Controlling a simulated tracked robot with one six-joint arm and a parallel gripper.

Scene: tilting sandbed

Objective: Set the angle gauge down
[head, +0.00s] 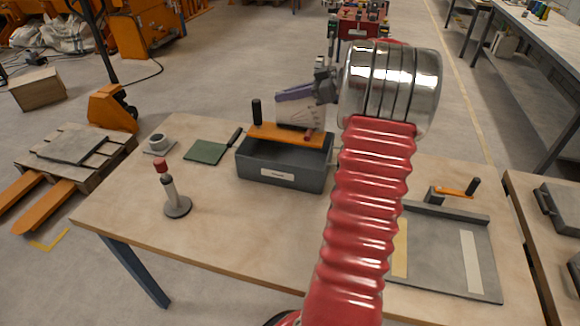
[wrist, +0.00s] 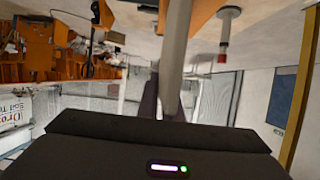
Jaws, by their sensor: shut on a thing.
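The angle gauge (head: 299,110) is a pale fan-shaped plate with scale marks and a purple edge. My gripper (head: 322,88) is shut on its right end in the head view and holds it up in the air. Its lower part shows just above the orange bar on the grey bin; I cannot tell whether it is over the bin or behind it. In the wrist view, which is upside down, the gauge (wrist: 178,50) shows nearly edge-on as a pale strip between the fingers (wrist: 170,105). My red arm hides part of the table.
The grey bin (head: 270,172) stands mid-table, with an orange bar (head: 283,134) and black handle across it. Left are a red-topped tool (head: 170,190), a green plate (head: 206,152) and a grey ring (head: 160,143). Right is a grey tray (head: 440,265) with an orange crank (head: 455,191). The table's front left is clear.

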